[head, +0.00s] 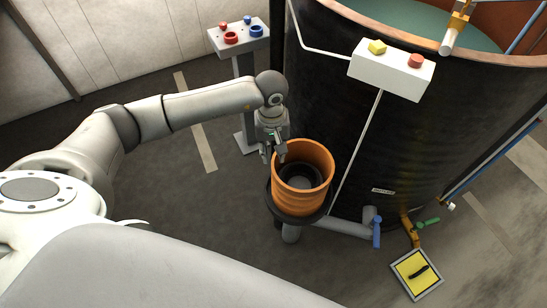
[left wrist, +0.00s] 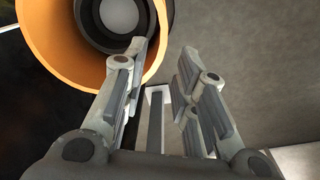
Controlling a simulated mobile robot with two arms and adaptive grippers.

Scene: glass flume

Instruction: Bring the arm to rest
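My left gripper (head: 272,152) hangs from my left arm, fingers down, at the left rim of an orange cylindrical container (head: 308,205). In the left wrist view the two fingers (left wrist: 160,92) are spread apart with nothing between them. The orange container (left wrist: 62,62) shows there at the upper left, with a dark ring and grey centre inside it. One finger overlaps its rim in that view; I cannot tell whether they touch. My right gripper is in neither view.
The orange container sits in a dark holder on a grey pipe (head: 345,227) with a blue-handled valve (head: 376,232). A large dark tank (head: 400,150) stands to the right. A button pedestal (head: 240,36) is behind my gripper. A yellow panel (head: 416,273) lies at the lower right. Floor at left is clear.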

